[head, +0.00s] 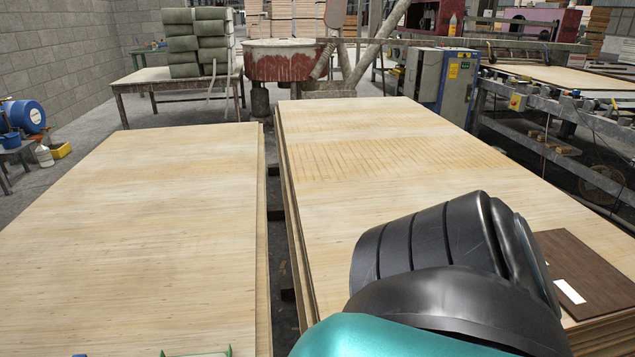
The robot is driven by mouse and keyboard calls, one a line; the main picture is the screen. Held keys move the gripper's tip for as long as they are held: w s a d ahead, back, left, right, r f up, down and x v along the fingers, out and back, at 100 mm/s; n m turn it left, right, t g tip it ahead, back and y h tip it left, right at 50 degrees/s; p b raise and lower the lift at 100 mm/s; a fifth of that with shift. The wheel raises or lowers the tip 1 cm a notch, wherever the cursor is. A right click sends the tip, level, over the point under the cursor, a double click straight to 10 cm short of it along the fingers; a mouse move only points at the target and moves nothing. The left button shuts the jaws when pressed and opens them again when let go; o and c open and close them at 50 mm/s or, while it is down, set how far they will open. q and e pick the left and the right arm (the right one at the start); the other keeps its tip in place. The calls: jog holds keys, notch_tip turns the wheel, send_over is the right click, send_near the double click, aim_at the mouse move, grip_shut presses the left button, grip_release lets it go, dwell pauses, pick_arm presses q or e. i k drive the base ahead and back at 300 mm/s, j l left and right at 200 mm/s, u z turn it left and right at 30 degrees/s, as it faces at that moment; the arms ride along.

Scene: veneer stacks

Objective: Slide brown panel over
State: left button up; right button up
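The brown panel (592,262) lies flat on the right-hand veneer stack (345,205), near its front right corner. A white rectangular label shows on its surface. A black and teal link of my arm stands in front of the panel's left side and hides that part, so I cannot tell how far the panel reaches to the left. Neither of my grippers can be made out, and I cannot see whether anything touches the panel.
A second pale veneer stack (150,225) lies on the left, with a narrow dark gap between the stacks. A green piece (205,353) shows at the bottom edge. A blue-grey cabinet (440,78) and a roller conveyor (560,100) stand at the back right.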

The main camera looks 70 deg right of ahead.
aim_at(587, 287)
jog(key=z, duration=3.75)
jog(key=i+l+u, duration=0.1)
jog(key=i+l, duration=0.35)
jog(key=l, duration=0.2)
jog(key=i+l+u, duration=0.15)
jog(key=i+l, duration=0.25)
jog(key=l, duration=0.25)
jog(key=i+l+u, duration=0.15)
jog(key=i+l, duration=0.2)
jog(key=l, duration=0.35)
jog(key=i+l+u, duration=0.15)
jog(key=l, duration=0.2)
jog(key=i+l+u, duration=0.1)
jog(key=l, duration=0.3)
jog(key=i, duration=0.1)
